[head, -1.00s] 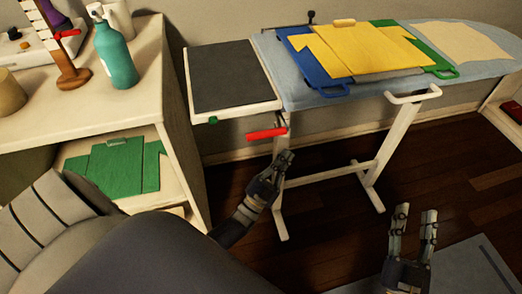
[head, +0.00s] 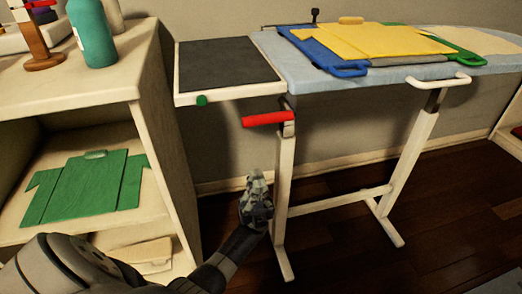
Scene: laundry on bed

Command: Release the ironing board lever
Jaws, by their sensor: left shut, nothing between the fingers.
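The ironing board (head: 400,81) stands against the wall, with a light blue top on white legs. Its red lever (head: 268,118) sticks out to the left from the top of the left leg, just under the dark grey iron rest (head: 225,71). My left gripper (head: 256,180) is shut and empty. It points up, below the red lever and apart from it, close to the left leg in the picture. My right gripper is out of view.
A yellow folding board (head: 375,40) lies with blue and green ones on the ironing board. A cream shelf unit (head: 165,140) stands at the left, holding a green shirt-shaped board (head: 85,188) and a teal bottle (head: 91,35). Dark wooden floor (head: 340,250) is clear below.

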